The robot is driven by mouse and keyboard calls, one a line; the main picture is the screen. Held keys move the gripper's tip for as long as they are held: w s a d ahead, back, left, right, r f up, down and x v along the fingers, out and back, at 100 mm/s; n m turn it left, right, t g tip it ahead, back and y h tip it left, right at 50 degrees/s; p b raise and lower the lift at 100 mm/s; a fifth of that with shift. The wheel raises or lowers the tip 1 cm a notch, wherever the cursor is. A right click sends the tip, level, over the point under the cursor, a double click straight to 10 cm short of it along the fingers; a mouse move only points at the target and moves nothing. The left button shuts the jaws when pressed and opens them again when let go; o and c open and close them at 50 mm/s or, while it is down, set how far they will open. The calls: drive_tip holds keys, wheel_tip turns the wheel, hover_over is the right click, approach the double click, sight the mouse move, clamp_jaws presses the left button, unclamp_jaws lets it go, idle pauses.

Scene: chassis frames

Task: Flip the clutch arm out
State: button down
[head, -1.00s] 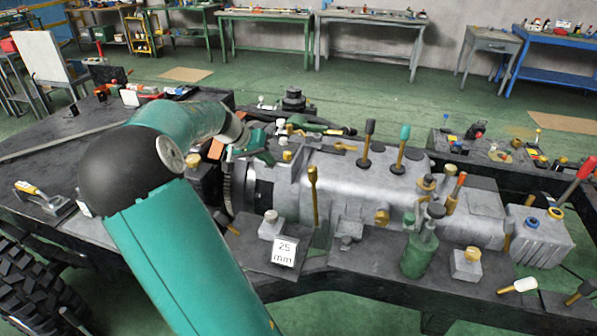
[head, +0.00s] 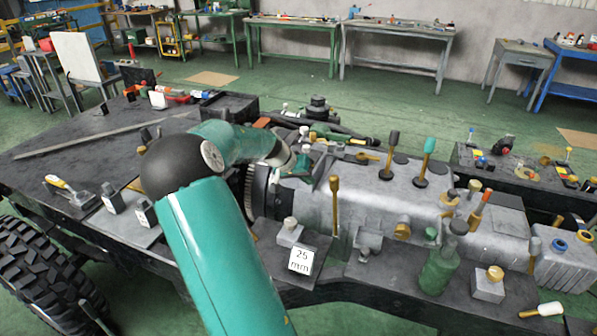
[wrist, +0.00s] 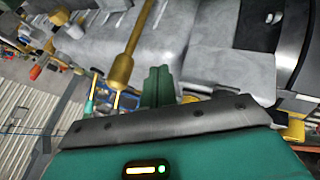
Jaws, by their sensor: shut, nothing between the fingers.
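A brass lever (head: 335,208) with a thicker end stands upright at the near side of the grey gearbox housing (head: 385,195). I take it for the clutch arm, but cannot be sure. My gripper (head: 310,172) is over the left end of the housing, just left of the lever's top; its tips are small and partly hidden there. In the wrist view my gripper's green fingers (wrist: 158,85) are together and empty. A brass rod (wrist: 124,68) with a thick end runs beside them on the left, seemingly apart from them.
Two knobbed levers (head: 390,155) stand on top of the housing. A "25 mm" block (head: 301,260), a green bottle (head: 438,270) and a brass-topped block (head: 489,283) are along the near frame rail. The dark deck (head: 75,150) at left has free room.

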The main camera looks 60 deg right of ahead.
drive_tip(key=s, duration=0.2)
drive_tip(key=s+d, duration=0.1)
drive_tip(key=s, duration=0.1)
drive_tip(key=shift+d+r, duration=0.15)
drive_tip(key=shift+d, duration=0.05)
drive_tip(key=shift+s, duration=0.1)
